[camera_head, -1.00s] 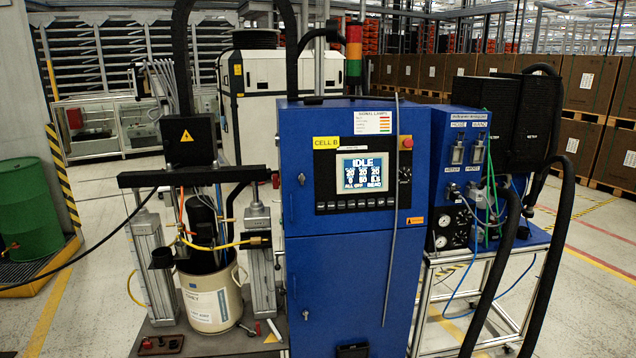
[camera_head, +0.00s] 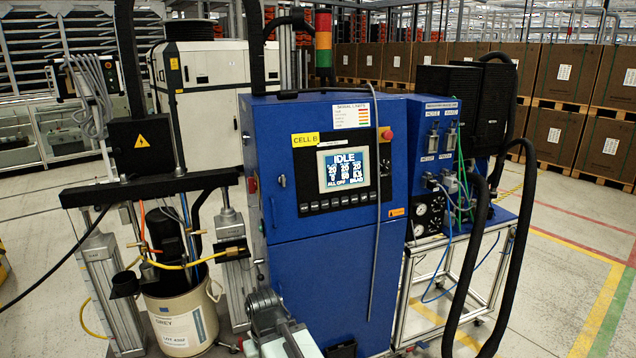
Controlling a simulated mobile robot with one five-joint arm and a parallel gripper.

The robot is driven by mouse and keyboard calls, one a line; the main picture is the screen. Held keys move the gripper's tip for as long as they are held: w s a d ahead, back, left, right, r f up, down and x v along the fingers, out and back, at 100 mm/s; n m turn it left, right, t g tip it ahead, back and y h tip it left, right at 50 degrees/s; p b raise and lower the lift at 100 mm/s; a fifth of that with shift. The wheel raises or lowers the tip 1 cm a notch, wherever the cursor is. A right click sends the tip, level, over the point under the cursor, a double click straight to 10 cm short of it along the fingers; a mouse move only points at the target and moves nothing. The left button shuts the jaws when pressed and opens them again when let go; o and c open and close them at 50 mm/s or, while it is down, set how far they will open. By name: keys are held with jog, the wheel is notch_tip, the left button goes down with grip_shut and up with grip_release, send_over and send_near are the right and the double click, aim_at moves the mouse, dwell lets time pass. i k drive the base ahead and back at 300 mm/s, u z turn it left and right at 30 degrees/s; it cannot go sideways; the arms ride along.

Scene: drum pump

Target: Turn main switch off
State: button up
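The blue cabinet (camera_head: 325,250) labelled CELL B stands in the middle, its door shut. Its display (camera_head: 343,170) reads IDLE. A small black rotary knob (camera_head: 385,167) sits right of the display, with a red button (camera_head: 387,135) above it. A small red part (camera_head: 252,185) shows on the cabinet's left side. I cannot tell which of these is the main switch, nor read any switch position. A grey part of my arm or gripper (camera_head: 268,312) rises at the bottom, in front of the cabinet's lower left. Its fingers cannot be made out clearly.
The drum pump with a cream pail (camera_head: 183,318) stands left of the cabinet. A metal frame with gauges (camera_head: 429,215) and thick black hoses (camera_head: 520,240) stands at the right. A thin grey rod (camera_head: 375,220) hangs before the cabinet front. Clear floor lies far right.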

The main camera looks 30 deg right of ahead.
aim_at(252, 183)
jog(key=z, duration=0.25)
jog(key=i, duration=1)
jog(key=u, duration=0.05)
